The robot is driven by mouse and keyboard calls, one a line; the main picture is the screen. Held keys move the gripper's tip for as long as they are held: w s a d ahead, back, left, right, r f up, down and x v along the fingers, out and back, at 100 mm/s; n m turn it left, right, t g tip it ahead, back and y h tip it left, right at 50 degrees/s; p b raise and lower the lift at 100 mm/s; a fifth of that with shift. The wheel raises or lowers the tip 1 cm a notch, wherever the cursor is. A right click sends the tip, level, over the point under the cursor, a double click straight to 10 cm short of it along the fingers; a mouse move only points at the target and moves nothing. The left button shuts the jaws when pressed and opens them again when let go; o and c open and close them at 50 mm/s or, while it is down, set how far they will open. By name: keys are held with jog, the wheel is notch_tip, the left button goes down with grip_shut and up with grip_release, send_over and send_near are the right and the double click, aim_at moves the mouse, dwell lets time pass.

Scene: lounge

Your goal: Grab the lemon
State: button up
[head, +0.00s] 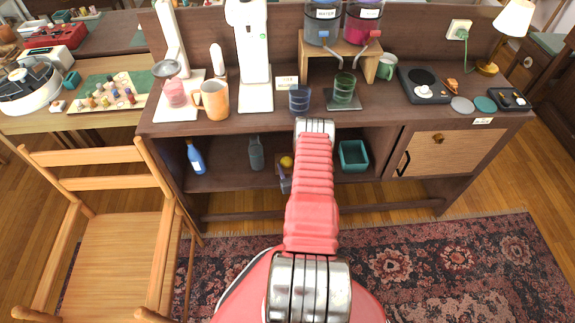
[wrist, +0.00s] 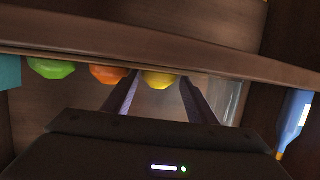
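The yellow lemon (head: 286,161) is on the lower shelf of the wooden cabinet, just left of my arm. In the wrist view, which looks upside down, the lemon (wrist: 160,80) shows between my two finger tips. My gripper (wrist: 158,93) is open, with its fingers apart and nothing held. The lemon seems to lie beyond the tips; contact cannot be told. An orange fruit (wrist: 108,75) and a green fruit (wrist: 51,69) sit in a row beside it. My arm hides both in the head view. A dark board edge hides part of each fruit.
The cabinet top (head: 240,121) overhangs the shelf and carries cups and appliances. A wooden chair (head: 105,225) stands at the left.

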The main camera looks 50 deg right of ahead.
jog(key=shift+s+a+f, duration=0.25)
jog(key=shift+s+f, duration=0.05)
jog(key=shift+f, duration=0.15)
jog(key=c, duration=0.4)
jog(key=shift+c, duration=0.3)
jog(key=shift+r, duration=0.6)
jog(key=shift+c, duration=0.5)
notch_tip(320, 180, up, 9)
jog(key=shift+w+d+r, duration=0.15)
jog(key=shift+w+d, duration=0.05)
